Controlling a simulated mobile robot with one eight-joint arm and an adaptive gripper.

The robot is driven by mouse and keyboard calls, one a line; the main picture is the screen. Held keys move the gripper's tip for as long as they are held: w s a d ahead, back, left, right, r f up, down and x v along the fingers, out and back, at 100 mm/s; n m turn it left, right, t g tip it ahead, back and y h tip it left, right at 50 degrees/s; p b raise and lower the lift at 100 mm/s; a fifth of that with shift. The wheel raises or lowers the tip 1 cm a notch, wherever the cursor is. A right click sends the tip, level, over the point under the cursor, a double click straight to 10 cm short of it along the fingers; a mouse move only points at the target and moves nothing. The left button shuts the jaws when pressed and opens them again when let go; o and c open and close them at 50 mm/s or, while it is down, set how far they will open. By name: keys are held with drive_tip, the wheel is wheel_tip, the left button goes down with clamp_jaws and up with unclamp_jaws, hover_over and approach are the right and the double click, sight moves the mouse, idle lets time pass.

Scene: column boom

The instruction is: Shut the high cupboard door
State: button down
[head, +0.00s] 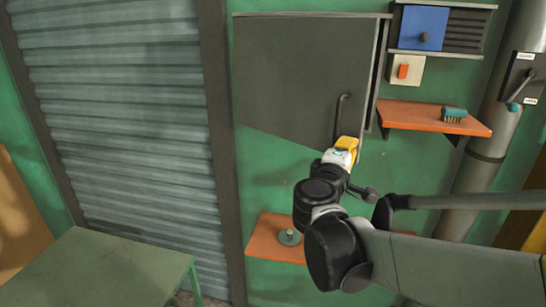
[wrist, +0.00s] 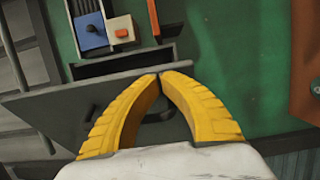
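The high cupboard door (head: 300,75) is a dark grey panel on the green wall. It stands partly open, with its lower edge slanting down to the right and a dark gap by the cupboard's right side. Its dark bar handle (head: 341,112) is near the right edge. My gripper (head: 348,142) has yellow fingers and is at the handle's lower end; contact is unclear. In the wrist view, the fingertips (wrist: 159,76) meet, with nothing clearly held between them. The grey door (wrist: 60,108) lies behind them, partly hidden by the fingers.
An orange shelf (head: 420,117) with a brush (head: 453,114) is to the right, below a blue-fronted box (head: 422,28) and a switch (head: 404,71). A lower orange shelf (head: 262,240) is under my arm. A grey shutter (head: 130,120) and green table (head: 100,270) are left.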

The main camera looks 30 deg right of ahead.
drive_tip(key=b, duration=0.2)
approach(371, 119)
drive_tip(key=b+x, duration=0.1)
drive_tip(key=x, duration=0.5)
drive_tip(key=shift+w+d+b, duration=0.25)
drive_tip(key=shift+d+b, duration=0.05)
